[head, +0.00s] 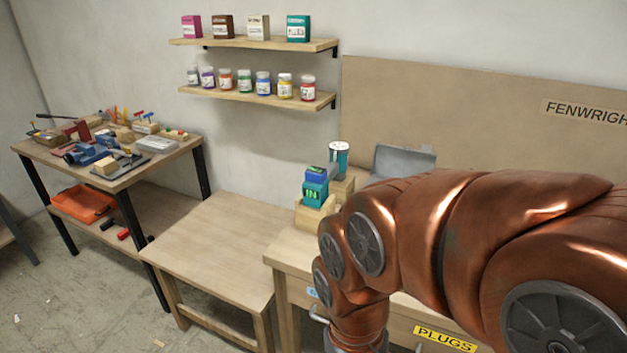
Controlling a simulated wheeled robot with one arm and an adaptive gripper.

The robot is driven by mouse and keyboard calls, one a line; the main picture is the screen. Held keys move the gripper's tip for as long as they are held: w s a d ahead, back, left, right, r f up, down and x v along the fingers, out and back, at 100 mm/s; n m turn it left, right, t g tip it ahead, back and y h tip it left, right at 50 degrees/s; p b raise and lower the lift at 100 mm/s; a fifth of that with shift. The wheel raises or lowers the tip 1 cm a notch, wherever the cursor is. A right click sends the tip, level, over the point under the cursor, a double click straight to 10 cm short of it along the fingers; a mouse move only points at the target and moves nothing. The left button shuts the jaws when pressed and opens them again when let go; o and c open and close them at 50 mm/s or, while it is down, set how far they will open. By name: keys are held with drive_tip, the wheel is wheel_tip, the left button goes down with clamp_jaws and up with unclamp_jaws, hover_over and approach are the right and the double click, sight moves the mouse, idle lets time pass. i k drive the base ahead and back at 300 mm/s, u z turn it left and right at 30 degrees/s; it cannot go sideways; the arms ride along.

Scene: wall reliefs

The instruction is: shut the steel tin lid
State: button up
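A grey metal panel (403,161), which looks like the raised lid of the steel tin, stands tilted up at the back of the workbench, against the brown board. My copper-coloured arm crosses in front of it and hides its lower part and the body of the tin. I cannot tell the lid's exact angle. The arm bends down towards the bottom edge of the picture. My gripper is out of the frame.
A wooden holder (309,216) with teal and blue boxes and a teal cup (339,156) stand left of the lid. The workbench (284,252) has a drawer labelled PLUGS. A lower bare table (212,245) is left of it. A tool-covered table (127,183) stands farther left.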

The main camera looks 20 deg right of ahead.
sight(389, 161)
drive_tip(key=z, duration=1.1)
drive_tip(key=k, duration=0.6)
drive_tip(key=u, duration=0.6)
drive_tip(key=i, duration=0.45)
drive_tip(key=u, duration=0.55)
drive_tip(key=i, duration=1.25)
drive_tip(key=z, duration=0.75)
